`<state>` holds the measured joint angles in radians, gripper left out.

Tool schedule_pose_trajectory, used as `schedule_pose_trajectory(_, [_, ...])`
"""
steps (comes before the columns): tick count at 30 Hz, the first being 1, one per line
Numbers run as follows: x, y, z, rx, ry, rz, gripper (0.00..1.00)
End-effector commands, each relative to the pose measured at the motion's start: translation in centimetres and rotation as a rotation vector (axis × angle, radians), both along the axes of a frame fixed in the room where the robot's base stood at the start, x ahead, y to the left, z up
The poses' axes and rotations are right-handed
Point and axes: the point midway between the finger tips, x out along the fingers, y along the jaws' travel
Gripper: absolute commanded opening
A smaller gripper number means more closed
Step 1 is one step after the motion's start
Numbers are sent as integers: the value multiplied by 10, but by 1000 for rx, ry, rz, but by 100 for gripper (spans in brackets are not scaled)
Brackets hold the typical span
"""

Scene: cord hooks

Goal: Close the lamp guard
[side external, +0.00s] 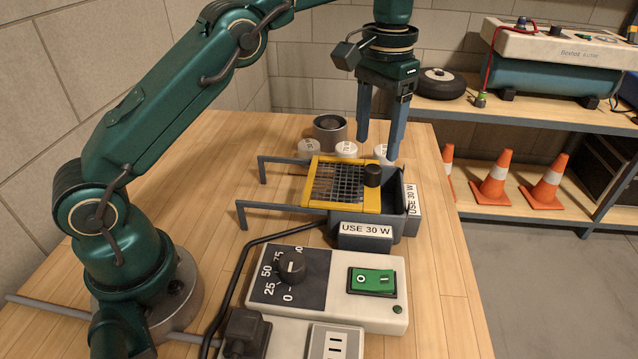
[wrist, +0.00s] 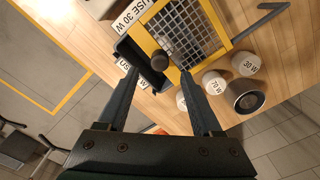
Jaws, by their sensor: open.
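The lamp guard (side external: 335,183) is a yellow frame with dark wire mesh and a black knob (side external: 372,175) at its right end. A dark open gap in the housing shows to the right of the guard. Two grey rails (side external: 275,207) stick out to the left. My gripper (side external: 378,152) is open and empty, pointing down above the knob end. In the wrist view the knob (wrist: 159,61) appears between the fingertips (wrist: 160,73), with no contact that I can make out. The lamp inside is not clearly visible.
Round white bulbs marked with wattages (side external: 346,149) and a dark cylinder (side external: 330,130) stand behind the housing. A control box (side external: 330,285) with dial and green switch sits in front, with a black cable (side external: 240,265) beside it. A shelf (side external: 520,113) stands at right.

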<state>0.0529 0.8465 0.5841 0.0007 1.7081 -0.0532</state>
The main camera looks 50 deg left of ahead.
Motion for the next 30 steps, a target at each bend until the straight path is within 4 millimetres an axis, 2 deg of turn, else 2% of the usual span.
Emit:
schedule_pose_trajectory(4, [0,-1,0,-4,1,31,67])
schedule_pose_trajectory(7, [-6,-18,-2,-87,45,135,67])
schedule_pose_trajectory(10, [-17,-34,-16,-245,201,352,67])
schedule_pose_trajectory(13, [-22,-35,-28,-430,424,655,67])
schedule_pose_trajectory(16, [-16,-22,-35,-616,656,962,67])
schedule_pose_trajectory(18, [-8,-5,-38,-738,793,1141,67])
schedule_pose_trajectory(21, [-1,20,-42,-858,897,1288,67])
schedule_pose_trajectory(25, [0,41,-51,-912,925,1359,67])
schedule_pose_trajectory(30, [0,43,-54,-921,922,1373,67])
